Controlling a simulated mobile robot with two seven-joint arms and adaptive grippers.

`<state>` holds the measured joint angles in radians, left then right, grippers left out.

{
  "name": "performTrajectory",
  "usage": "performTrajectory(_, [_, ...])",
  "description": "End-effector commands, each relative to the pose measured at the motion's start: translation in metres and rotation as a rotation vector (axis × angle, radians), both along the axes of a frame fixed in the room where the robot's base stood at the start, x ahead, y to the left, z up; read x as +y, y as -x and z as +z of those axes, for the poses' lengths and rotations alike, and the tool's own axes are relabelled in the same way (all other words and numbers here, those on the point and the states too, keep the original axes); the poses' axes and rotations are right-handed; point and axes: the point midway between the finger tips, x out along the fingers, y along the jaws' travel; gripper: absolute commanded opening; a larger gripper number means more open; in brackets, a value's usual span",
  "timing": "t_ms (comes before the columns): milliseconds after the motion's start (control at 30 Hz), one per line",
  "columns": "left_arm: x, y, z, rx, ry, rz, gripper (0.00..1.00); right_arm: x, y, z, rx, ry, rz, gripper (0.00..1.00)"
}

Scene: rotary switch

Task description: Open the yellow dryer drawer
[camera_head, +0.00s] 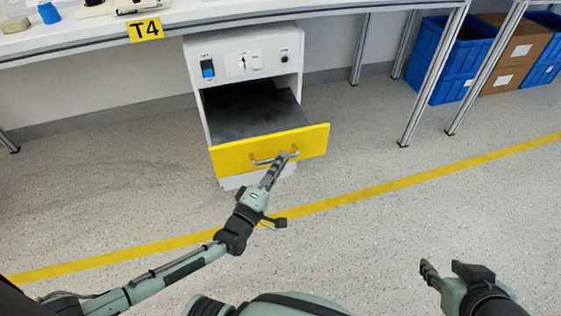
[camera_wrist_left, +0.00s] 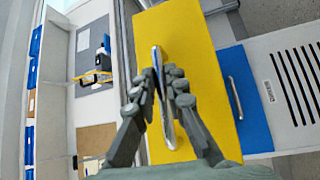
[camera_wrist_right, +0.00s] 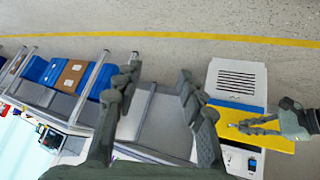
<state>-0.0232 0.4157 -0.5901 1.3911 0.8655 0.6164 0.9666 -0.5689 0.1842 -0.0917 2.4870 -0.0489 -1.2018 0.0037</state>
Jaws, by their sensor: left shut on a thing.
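The yellow dryer drawer (camera_head: 270,150) is pulled out from the white dryer cabinet (camera_head: 245,45), and its dark empty-looking inside shows in the head view. My left gripper (camera_head: 286,158) is shut on the drawer's metal handle (camera_head: 262,162), near its right end. In the left wrist view the fingers close around the handle (camera_wrist_left: 158,60) in front of the yellow front (camera_wrist_left: 190,45). My right gripper (camera_head: 443,268) is open and empty, well to the right of the drawer and apart from it. The right wrist view also shows its spread fingers (camera_wrist_right: 158,82).
A blue front (camera_wrist_left: 247,95) with its own handle sits beside the yellow one in the left wrist view. A table (camera_head: 75,38) marked T4 stands over the cabinet. Table legs (camera_head: 435,75), blue bins (camera_head: 455,60) and a brown box (camera_head: 515,50) stand right. Foreground floor is open.

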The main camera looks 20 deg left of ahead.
Motion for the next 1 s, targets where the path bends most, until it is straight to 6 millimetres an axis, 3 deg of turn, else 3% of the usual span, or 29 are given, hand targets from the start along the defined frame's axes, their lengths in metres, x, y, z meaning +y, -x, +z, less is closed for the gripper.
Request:
performTrajectory(433, [0.002, -0.004, 0.004, -0.011, 0.003, 0.002, 0.00, 0.003, -0.003, 0.001, -0.021, -0.005, 0.006, 0.40])
performTrajectory(567, [0.008, -0.014, 0.003, -0.013, 0.003, 0.002, 0.00, 0.024, -0.023, 0.017, -0.142, -0.050, 0.045, 0.40])
performTrajectory(800, [0.022, -0.035, 0.004, -0.016, 0.004, 0.002, 0.00, 0.066, -0.054, 0.063, -0.415, -0.154, 0.121, 0.40])
performTrajectory(1000, [0.029, -0.046, 0.006, -0.016, 0.004, 0.002, 0.00, 0.088, -0.064, 0.095, -0.570, -0.218, 0.157, 0.40])
